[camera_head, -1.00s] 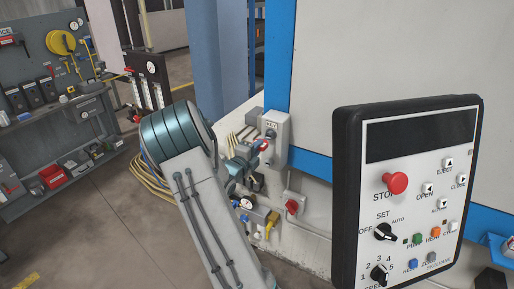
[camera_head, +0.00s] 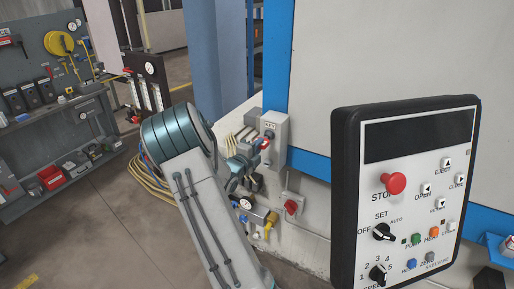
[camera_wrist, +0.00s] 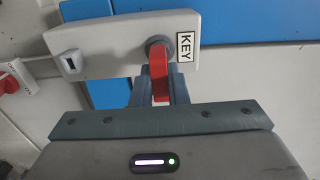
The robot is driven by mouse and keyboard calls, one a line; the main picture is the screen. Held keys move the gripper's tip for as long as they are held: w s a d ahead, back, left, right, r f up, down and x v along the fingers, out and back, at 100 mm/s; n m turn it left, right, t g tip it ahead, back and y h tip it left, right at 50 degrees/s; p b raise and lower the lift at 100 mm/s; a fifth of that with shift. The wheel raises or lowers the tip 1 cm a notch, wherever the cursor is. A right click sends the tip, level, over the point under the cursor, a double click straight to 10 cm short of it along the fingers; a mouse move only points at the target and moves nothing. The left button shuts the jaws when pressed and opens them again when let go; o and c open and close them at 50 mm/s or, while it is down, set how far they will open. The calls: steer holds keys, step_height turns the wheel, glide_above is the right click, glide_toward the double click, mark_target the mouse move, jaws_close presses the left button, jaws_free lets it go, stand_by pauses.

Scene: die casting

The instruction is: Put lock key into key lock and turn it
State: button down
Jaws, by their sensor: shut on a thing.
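The key lock is a dark round socket (camera_wrist: 157,44) on a pale grey box (camera_wrist: 105,45) with a KEY label (camera_wrist: 186,47). In the head view the box (camera_head: 281,128) is mounted on the machine's side, past my arm. The red lock key (camera_wrist: 159,74) is between the fingers of my gripper (camera_wrist: 158,92), which is shut on it. The key's far end meets the socket and hides part of it. How deep it sits cannot be told. In the head view, my gripper (camera_head: 254,151) is small and close to the box, with a bit of red at its tip.
A control panel (camera_head: 408,150) with a red stop button (camera_head: 396,183) stands large at the right. Below the lock box are a red knob (camera_head: 291,207), valves and yellow hoses. A tool bench (camera_head: 65,140) is at the left.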

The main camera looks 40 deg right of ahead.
steer(key=shift+x, duration=0.85)
steer(key=c, duration=1.3)
jaws_free()
steer(key=shift+c, duration=0.2)
steer(key=b+v, duration=0.3)
steer(key=v, duration=1)
steer(key=shift+s+a, duration=0.15)
steer(key=shift+a, duration=0.2)
